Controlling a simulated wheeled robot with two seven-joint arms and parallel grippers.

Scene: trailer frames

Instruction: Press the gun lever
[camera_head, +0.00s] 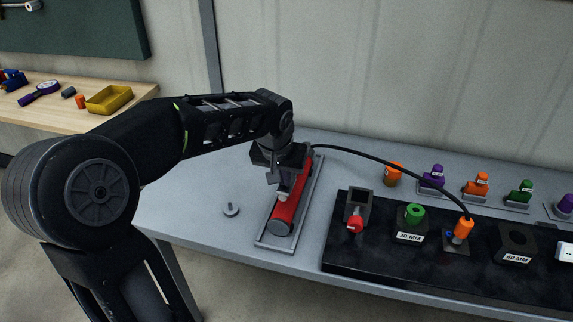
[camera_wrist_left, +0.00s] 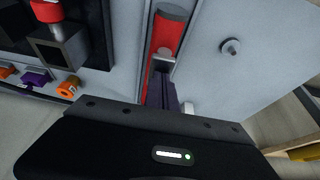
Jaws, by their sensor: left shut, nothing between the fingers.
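The gun is a red cylinder (camera_head: 285,212) with a grey end cap, lying in a long grey tray (camera_head: 262,241). It also shows in the left wrist view, as a red body (camera_wrist_left: 166,36) at the top centre. My left gripper (camera_head: 281,190) is shut and empty, pointing down over the upper part of the gun. In the left wrist view its dark fingers (camera_wrist_left: 161,88) reach close over the red body. A grey piece lies right at the fingertips; I cannot tell whether it is the lever or touched. My right gripper is not in view.
A black hose (camera_head: 400,163) runs from the gun's far end to an orange connector (camera_head: 463,229) on a black board (camera_head: 345,257) with several fixtures. A small round grey part (camera_head: 231,209) lies left of the tray. A wooden bench (camera_head: 45,115) stands far left.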

